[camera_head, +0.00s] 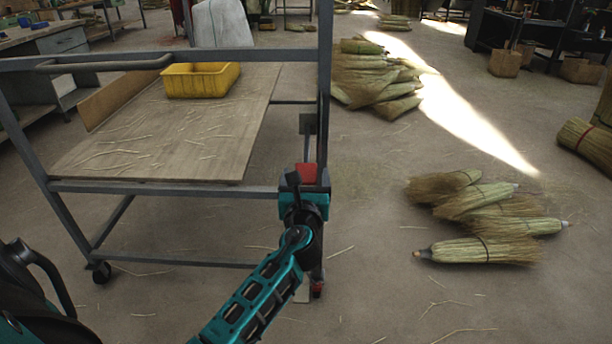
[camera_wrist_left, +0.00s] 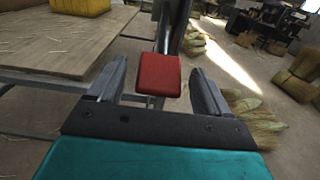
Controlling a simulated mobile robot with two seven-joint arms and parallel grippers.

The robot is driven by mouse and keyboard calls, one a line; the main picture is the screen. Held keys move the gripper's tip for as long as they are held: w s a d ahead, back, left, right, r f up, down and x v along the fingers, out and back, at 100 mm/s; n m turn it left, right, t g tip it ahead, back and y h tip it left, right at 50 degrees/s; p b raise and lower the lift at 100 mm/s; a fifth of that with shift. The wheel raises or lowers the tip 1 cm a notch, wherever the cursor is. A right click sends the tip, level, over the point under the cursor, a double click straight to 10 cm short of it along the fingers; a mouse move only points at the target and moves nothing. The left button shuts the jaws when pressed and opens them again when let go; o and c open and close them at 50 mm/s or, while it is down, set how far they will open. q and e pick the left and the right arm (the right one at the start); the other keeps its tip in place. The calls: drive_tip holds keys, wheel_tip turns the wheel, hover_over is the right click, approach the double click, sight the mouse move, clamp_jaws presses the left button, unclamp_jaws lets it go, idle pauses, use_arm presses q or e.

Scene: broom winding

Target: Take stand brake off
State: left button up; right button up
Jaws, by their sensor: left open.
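The stand is a grey metal frame (camera_head: 160,188) with a wooden top. A red block (camera_head: 308,173) sits on its near right post; it also shows in the left wrist view (camera_wrist_left: 158,75). A smaller red part (camera_head: 317,288) is low at the foot of that post, by the wheel. I cannot tell for sure which red part is the brake. My left gripper (camera_head: 305,184) is open just in front of the red block. In the left wrist view its fingers (camera_wrist_left: 160,88) stand on either side of the block's line, with gaps visible. My right gripper is out of view.
A yellow bin (camera_head: 200,80) stands on the wooden top (camera_head: 170,130), which has loose straws. Broom heads (camera_head: 485,250) lie on the floor to the right, with a larger pile (camera_head: 375,80) farther back. The floor between the stand and the broom heads is mostly clear.

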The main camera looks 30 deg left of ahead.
use_arm(q)
drive_tip(key=shift+x, duration=1.2)
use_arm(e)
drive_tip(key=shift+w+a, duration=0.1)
use_arm(q)
drive_tip(key=shift+c, duration=0.4)
